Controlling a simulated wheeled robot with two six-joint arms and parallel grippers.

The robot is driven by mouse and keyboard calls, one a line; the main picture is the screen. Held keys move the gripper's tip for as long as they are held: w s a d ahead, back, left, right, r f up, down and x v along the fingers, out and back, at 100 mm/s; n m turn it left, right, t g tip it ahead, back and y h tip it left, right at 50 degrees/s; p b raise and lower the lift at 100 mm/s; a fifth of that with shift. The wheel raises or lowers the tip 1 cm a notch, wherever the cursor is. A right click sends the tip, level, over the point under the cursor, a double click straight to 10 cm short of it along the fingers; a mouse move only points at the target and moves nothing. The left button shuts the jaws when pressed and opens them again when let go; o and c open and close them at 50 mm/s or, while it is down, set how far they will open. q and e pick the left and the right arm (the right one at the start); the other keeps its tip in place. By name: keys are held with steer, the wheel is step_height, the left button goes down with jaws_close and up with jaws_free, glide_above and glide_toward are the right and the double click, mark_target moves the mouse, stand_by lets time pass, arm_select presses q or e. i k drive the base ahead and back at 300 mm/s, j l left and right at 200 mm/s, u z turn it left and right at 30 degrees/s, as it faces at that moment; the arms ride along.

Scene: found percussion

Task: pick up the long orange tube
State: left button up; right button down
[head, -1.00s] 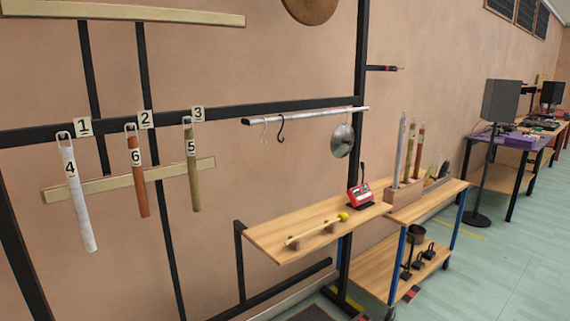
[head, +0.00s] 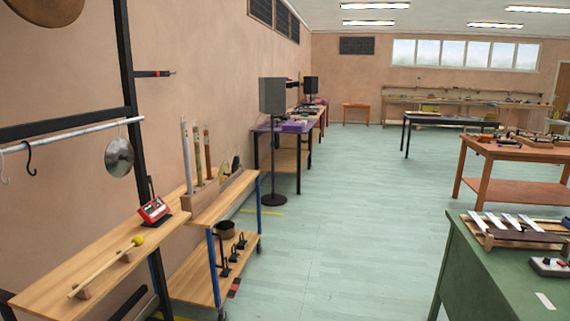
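An orange-brown tube (head: 207,152) stands upright at the right end of a wooden block (head: 200,198) on the wooden-topped trolley. A greenish tube (head: 197,152) stands beside it in the middle, and a taller pale grey tube (head: 186,155) stands at the left. The lower ends of the tubes are hidden in the block. Neither of my grippers shows in the head view.
A yellow-headed mallet (head: 105,268) rests on the wooden shelf (head: 60,285), near a red device (head: 154,210). A speaker stand (head: 273,165) is beyond the trolley (head: 225,205). A green table (head: 480,275) is at right; the floor (head: 345,225) between is clear.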

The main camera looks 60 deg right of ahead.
mark_target(205, 132)
steer(key=i+l+z, duration=0.25)
steer(key=z, duration=0.2)
steer(key=i+l+z, duration=0.5)
steer(key=i+z, duration=0.15)
steer(key=z, duration=0.2)
steer(key=i, duration=0.45)
steer(key=i+l+u, duration=0.1)
steer(key=u, duration=0.6)
